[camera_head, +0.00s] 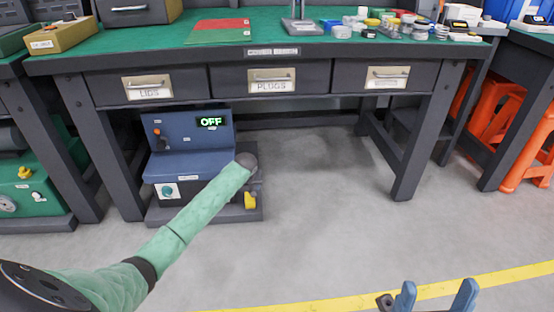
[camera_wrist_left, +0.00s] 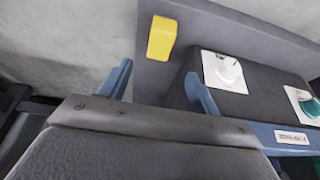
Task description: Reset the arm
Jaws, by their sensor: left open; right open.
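My left arm reaches in the head view to the blue test machine (camera_head: 190,128) under the bench, whose display (camera_head: 212,122) reads OFF. The arm's dark end overlaps the machine's right side, hiding my left gripper there. In the left wrist view my left gripper (camera_wrist_left: 160,86) is open, with nothing between its blue fingers. The machine's yellow part (camera_wrist_left: 161,38) is beyond them. A white switch plate (camera_wrist_left: 225,72) and a green knob (camera_wrist_left: 305,106) are to the right. My right gripper (camera_head: 436,298) is open and empty at the lower edge of the head view.
The green-topped bench (camera_head: 150,45) has drawers labelled LIDS (camera_head: 148,88) and PLUGS (camera_head: 271,81). Several small jars and caps (camera_head: 390,25) stand on it. Orange stools (camera_head: 495,115) are at the right. The grey floor (camera_head: 330,230) in front is clear, with a yellow line.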

